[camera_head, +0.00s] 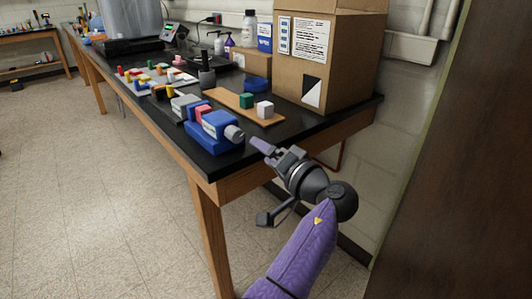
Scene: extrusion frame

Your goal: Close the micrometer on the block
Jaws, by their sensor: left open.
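The micrometer (216,131) is a blue body with a grey round thimble on its right end, near the front edge of the black table. A pinkish-red block (202,114) sits just behind the blue body, with more blue and grey parts beyond it. I cannot tell whether the block touches the measuring faces. My left gripper (264,150) is open and empty, just right of the thimble and apart from it, by the table's front right corner. My right gripper is not in view.
A wooden strip (236,105) with a green cube (246,101) and a white cube (265,110) lies behind the micrometer. A large cardboard box (331,60) stands at the back right. Several small coloured pieces lie farther left. The floor in front is clear.

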